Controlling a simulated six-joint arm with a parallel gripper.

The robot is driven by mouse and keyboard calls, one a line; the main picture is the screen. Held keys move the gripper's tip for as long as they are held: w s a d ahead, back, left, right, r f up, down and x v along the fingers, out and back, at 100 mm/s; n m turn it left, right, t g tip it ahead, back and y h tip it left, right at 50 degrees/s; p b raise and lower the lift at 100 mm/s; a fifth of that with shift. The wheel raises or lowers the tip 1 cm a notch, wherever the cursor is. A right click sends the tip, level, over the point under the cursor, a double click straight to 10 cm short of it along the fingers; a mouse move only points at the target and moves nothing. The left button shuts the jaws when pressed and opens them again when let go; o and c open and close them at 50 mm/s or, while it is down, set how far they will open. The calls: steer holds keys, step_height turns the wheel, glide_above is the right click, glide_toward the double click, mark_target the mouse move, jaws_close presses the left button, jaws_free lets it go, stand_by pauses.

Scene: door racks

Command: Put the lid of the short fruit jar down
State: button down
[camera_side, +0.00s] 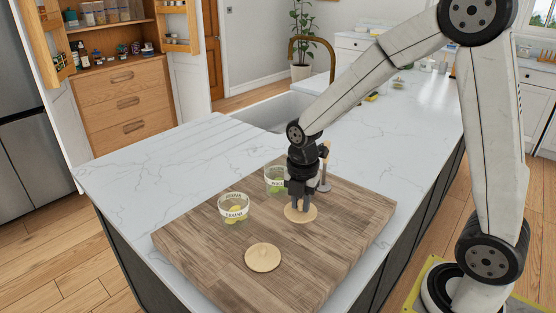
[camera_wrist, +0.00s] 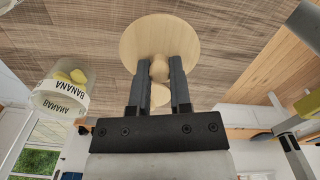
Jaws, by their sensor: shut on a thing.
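A round pale wooden lid (camera_side: 300,214) is under my gripper (camera_side: 300,206), level, at or just above the cutting board; I cannot tell if it touches. In the wrist view my gripper (camera_wrist: 160,68) is shut on the knob of this lid (camera_wrist: 160,35), one finger on each side. A clear jar labelled BANANA (camera_side: 233,208), with yellow pieces inside, stands open left of my gripper; it also shows in the wrist view (camera_wrist: 68,92). A second clear jar (camera_side: 275,180), with green contents, stands behind, partly hidden by my gripper. I cannot tell which jar is the short one.
Another round wooden lid (camera_side: 262,257) lies on the front of the wooden cutting board (camera_side: 345,205). A thin upright item on a grey base (camera_side: 325,182) stands close behind my gripper. The board's right side is clear. White marble counter (camera_side: 150,170) surrounds the board.

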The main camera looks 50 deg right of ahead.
mark_target(300, 210)
steer(key=shift+f, duration=1.95)
steer(key=shift+f, duration=0.15)
steer(key=c, duration=0.5)
jaws_free()
steer(key=shift+c, duration=0.2)
steer(key=shift+r, duration=0.2)
steer(key=shift+r, duration=6)
steer(key=shift+f, duration=0.1)
